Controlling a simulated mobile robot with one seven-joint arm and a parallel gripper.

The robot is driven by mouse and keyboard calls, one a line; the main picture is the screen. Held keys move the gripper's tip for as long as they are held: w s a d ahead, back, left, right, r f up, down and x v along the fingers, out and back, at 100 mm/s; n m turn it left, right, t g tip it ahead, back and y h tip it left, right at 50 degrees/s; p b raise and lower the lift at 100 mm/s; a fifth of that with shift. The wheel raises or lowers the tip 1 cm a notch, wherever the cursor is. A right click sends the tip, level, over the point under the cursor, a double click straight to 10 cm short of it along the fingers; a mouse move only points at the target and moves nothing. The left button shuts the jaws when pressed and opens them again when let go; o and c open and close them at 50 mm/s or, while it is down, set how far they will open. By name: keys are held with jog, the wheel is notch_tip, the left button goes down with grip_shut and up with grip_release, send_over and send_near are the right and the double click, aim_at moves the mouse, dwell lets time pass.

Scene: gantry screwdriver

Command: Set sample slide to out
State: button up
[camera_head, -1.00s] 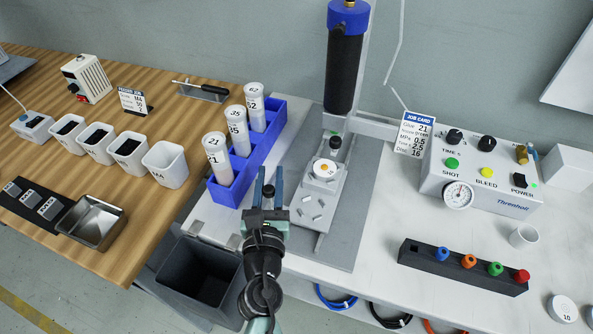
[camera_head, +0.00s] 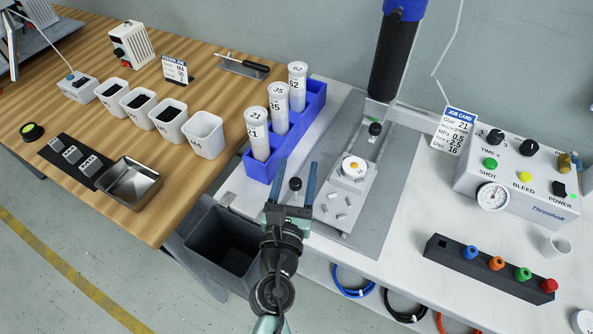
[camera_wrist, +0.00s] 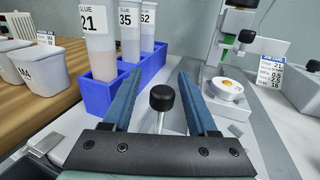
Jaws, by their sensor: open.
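The sample slide appears to be the pale grey plate (camera_head: 343,210) in the middle of the bench, with small pale blocks and a round white disc with a yellow centre (camera_head: 354,168) on it. A black knob (camera_head: 295,184) stands left of the plate; the wrist view shows this knob (camera_wrist: 162,97) on a thin metal stem. Whether it joins the slide is unclear. My gripper (camera_head: 291,178) is open, with its blue fingers on either side of the knob in the picture and a gap on both sides. The fingertips (camera_wrist: 158,76) reach past the knob in the wrist view.
A blue rack (camera_head: 262,168) with glue tubes stands close to the left of my gripper. Another black knob (camera_head: 375,128) is behind the disc, below a tall black cylinder (camera_head: 397,60). A control box (camera_head: 520,185) is at the right. A dark bin (camera_head: 222,238) is below the bench edge.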

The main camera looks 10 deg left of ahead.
jog(key=shift+s, duration=0.1)
jog(key=s+b, duration=0.2)
jog(key=s, duration=1)
jog(key=shift+s+b, duration=0.4)
